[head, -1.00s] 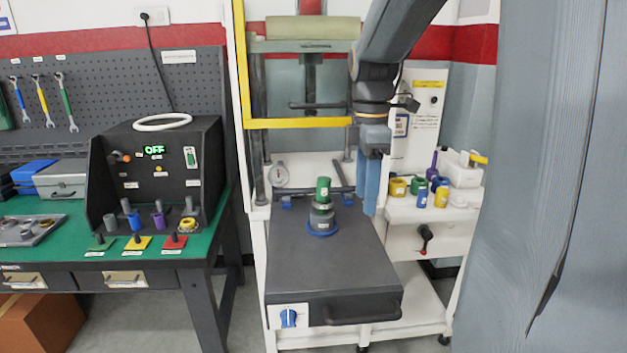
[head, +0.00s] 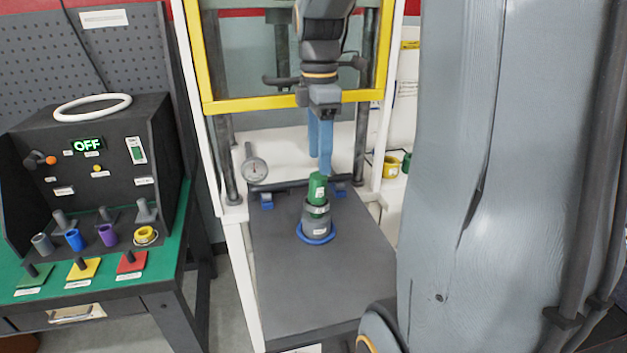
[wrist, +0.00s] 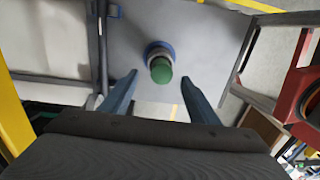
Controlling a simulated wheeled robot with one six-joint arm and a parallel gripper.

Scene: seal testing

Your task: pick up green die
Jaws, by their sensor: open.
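The green die (head: 317,188) is a small green cylinder standing upright on top of a grey cylindrical holder (head: 316,218) with a blue ring at its base. The holder stands on the dark press table (head: 285,278). My gripper (head: 321,172) hangs pointing down just above the die in the head view, its blue fingers apart and empty. In the wrist view the green die (wrist: 161,71) lies ahead of and between the open fingertips of my gripper (wrist: 160,78), with no contact visible.
The yellow guard frame (head: 290,103) and press uprights stand around my arm. A dial gauge (head: 255,171) is left of the holder. A black control box (head: 95,150) and colored dies are on the green bench at left. Yellow and green pieces (head: 391,167) sit on the right shelf.

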